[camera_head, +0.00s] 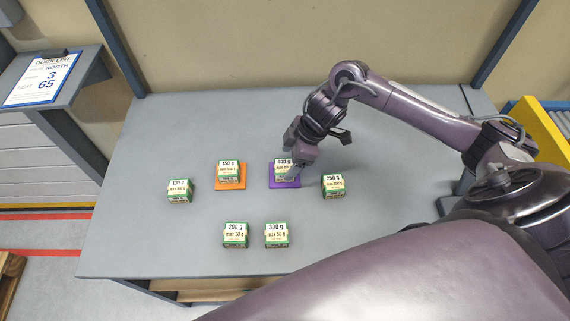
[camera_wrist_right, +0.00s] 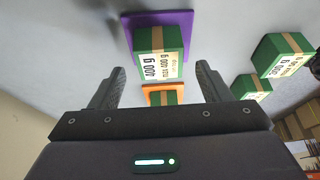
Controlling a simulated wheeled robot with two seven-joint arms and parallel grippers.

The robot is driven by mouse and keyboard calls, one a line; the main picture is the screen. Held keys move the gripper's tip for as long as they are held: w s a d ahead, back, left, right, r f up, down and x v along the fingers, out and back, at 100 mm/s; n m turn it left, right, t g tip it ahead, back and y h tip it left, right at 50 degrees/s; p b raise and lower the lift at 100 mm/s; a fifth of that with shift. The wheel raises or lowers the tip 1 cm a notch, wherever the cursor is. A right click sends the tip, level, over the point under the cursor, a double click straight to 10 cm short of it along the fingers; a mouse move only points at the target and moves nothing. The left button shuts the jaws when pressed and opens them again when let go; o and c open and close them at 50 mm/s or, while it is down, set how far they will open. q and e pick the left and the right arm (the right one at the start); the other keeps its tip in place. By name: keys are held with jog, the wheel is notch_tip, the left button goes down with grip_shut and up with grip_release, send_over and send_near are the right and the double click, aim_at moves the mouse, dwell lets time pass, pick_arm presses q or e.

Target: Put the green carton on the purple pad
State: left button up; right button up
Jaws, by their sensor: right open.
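The purple pad (camera_head: 273,184) lies on the table near its middle. A green carton (camera_head: 283,162) with a white label stands on it, as far as I can see; the gripper partly hides it. My right gripper (camera_head: 295,172) is right at this carton. My left gripper is out of view.
Another green carton (camera_head: 228,169) stands on an orange pad (camera_head: 217,185) to the left. More green cartons stand at the left (camera_head: 180,190), right (camera_head: 333,186) and front (camera_head: 236,235), (camera_head: 276,235) of the grey table (camera_head: 140,245). A clipboard (camera_head: 42,80) lies on a stand at upper left.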

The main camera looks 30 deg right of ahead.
jog(key=v, duration=0.8)
dwell(0.4)
